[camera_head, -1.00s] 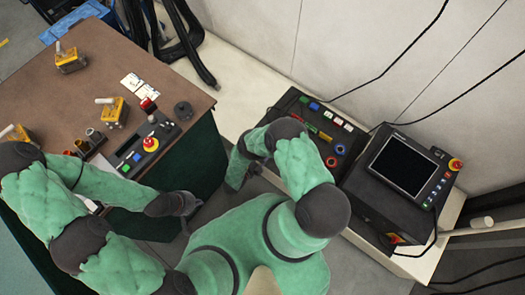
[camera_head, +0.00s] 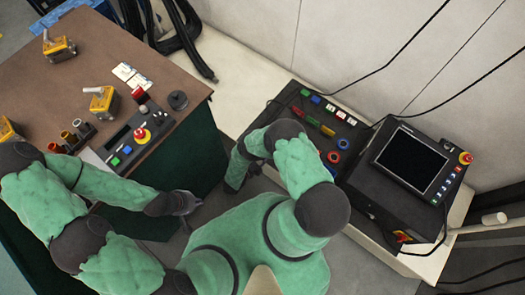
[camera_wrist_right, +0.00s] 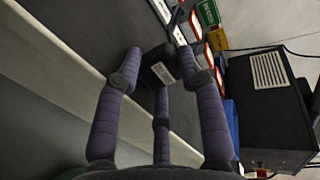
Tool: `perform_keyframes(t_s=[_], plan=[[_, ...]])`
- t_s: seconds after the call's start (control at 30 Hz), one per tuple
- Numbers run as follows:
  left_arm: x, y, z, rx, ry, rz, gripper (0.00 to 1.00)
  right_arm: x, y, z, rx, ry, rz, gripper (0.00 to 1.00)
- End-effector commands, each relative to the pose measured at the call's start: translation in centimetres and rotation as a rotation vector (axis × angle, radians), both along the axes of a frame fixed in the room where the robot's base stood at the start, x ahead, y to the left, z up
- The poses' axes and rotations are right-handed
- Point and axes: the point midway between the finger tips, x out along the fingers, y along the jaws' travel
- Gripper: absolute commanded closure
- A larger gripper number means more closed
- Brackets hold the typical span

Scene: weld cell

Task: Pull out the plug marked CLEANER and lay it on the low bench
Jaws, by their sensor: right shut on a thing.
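In the right wrist view my right gripper (camera_wrist_right: 162,72) is shut on a dark block-shaped plug (camera_wrist_right: 155,78) with a white label; its lettering is too small to read surely. One finger lies on each side and a third is below. A black panel (camera_head: 296,118) with coloured labels and blue and red rings lies on a pale low bench (camera_head: 235,95) along the wall.
A black cabinet with a screen (camera_head: 410,160) and a red stop button (camera_head: 465,158) stands right of the panel. Cables (camera_head: 400,60) hang along the wall. The brown table (camera_head: 60,95) holds yellow boxes and a control box (camera_head: 140,135). The pale bench is bare left of the panel.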

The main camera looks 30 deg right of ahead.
Motion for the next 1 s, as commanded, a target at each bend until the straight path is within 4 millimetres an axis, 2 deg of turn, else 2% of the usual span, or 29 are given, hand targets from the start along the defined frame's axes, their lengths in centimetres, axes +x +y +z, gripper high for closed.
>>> perform_keyframes(t_s=[0.03,0.07,0.13,0.17,0.57,1.0], plan=[[0.0,0.0,0.0,0.0,0.0,0.0,1.0,0.0,0.0,0.0,0.0,0.0,0.0,1.0],[0.0,0.0,0.0,0.0,0.0,0.0,1.0,0.0,0.0,0.0,0.0,0.0,0.0,0.59],[0.0,0.0,0.0,0.0,0.0,0.0,1.0,0.0,0.0,0.0,0.0,0.0,0.0,0.39],[0.0,0.0,0.0,0.0,0.0,0.0,1.0,0.0,0.0,0.0,0.0,0.0,0.0,0.34],[0.0,0.0,0.0,0.0,0.0,0.0,1.0,-0.2,0.4,0.0,0.002,0.002,0.003,0.34],[0.0,0.0,0.0,0.0,0.0,0.0,1.0,-1.9,5.1,1.8,-0.001,-0.002,0.004,0.34]])
